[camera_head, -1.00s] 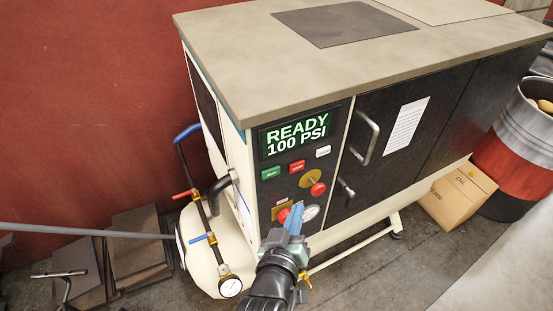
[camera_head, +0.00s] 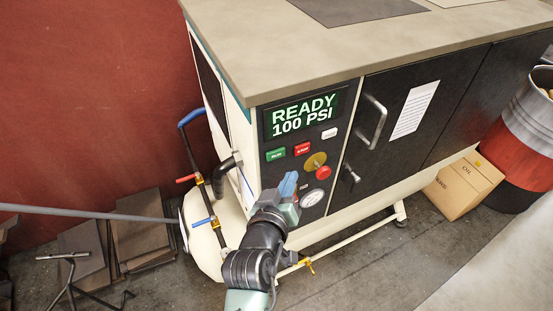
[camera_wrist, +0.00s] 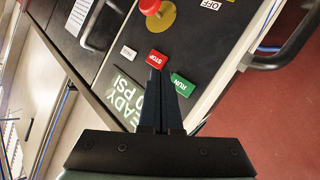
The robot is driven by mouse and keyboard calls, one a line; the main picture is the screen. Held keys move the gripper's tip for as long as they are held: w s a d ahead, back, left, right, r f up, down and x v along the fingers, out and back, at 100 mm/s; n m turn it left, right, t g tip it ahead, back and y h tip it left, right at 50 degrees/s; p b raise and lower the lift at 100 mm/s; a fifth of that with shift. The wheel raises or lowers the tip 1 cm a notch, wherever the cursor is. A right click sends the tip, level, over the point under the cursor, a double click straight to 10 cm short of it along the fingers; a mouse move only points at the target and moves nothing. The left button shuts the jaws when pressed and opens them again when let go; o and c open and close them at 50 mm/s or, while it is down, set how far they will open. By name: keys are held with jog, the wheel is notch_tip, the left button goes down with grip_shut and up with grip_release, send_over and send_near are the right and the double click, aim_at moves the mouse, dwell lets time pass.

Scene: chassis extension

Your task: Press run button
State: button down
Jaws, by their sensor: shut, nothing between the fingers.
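The green RUN button (camera_head: 275,154) sits on the black control panel, below the display reading READY 100 PSI (camera_head: 302,114). A red STOP button (camera_head: 302,149) is just right of it. My gripper (camera_head: 289,178) is shut and empty, with its blue fingers below these two buttons in the head view. In the wrist view, my gripper's dark fingers (camera_wrist: 160,76) appear between the RUN button (camera_wrist: 183,85) and the STOP button (camera_wrist: 157,59). I cannot tell how far the fingertips are from the panel.
A white button (camera_head: 329,133) and a red knob on a yellow disc (camera_head: 322,172) share the panel. Door handles (camera_head: 375,120) stick out at the right. Pipes with valves (camera_head: 203,185) stand at the left. A cardboard box (camera_head: 465,187) lies on the floor.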

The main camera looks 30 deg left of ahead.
aim_at(282, 154)
jog(key=shift+w+a+b, duration=0.85)
jog(key=shift+w+a, duration=0.4)
jog(key=shift+a, duration=0.3)
jog(key=shift+a, duration=0.1)
dwell(0.8)
jog(key=shift+w+a, duration=0.25)
jog(key=shift+w+a+b, duration=0.25)
jog(key=shift+a+b, duration=0.1)
jog(key=shift+b, duration=0.15)
dwell(0.6)
dwell(0.4)
jog(key=shift+s+d+p, duration=0.45)
jog(key=shift+s+d, duration=0.1)
jog(key=shift+d, duration=0.15)
jog(key=shift+s+d+p, duration=0.65)
jog(key=shift+s+d, duration=0.1)
jog(key=shift+d, duration=0.25)
jog(key=shift+s+d+p, duration=0.6)
jog(key=shift+s+d, duration=0.15)
jog(key=shift+d, duration=0.2)
